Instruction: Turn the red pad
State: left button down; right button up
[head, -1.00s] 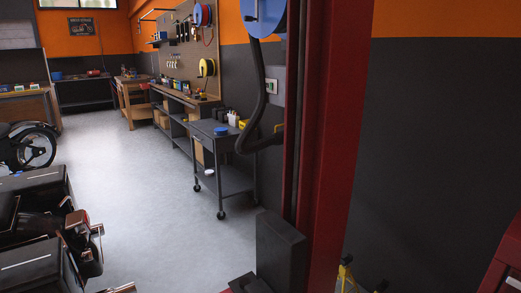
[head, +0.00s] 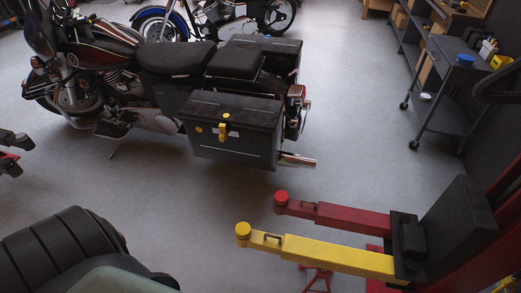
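The red pad (head: 281,197) is a small round disc on the free end of a red lift arm (head: 335,216), right of centre in the head view. A yellow pad (head: 243,231) sits on the end of a yellow lift arm (head: 320,254), nearer and a little to the left. Both arms reach left from a dark carriage (head: 408,240) on the red lift post (head: 500,215).
A dark motorcycle (head: 180,55) with a boxy side case (head: 235,130) stands beyond the pads. A ribbed black form (head: 60,245) fills the near left corner. A wheeled cart (head: 450,80) stands at the right wall. Grey floor (head: 370,140) is clear between motorcycle and cart.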

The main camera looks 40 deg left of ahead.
aim_at(281, 198)
jog(key=u, duration=0.9)
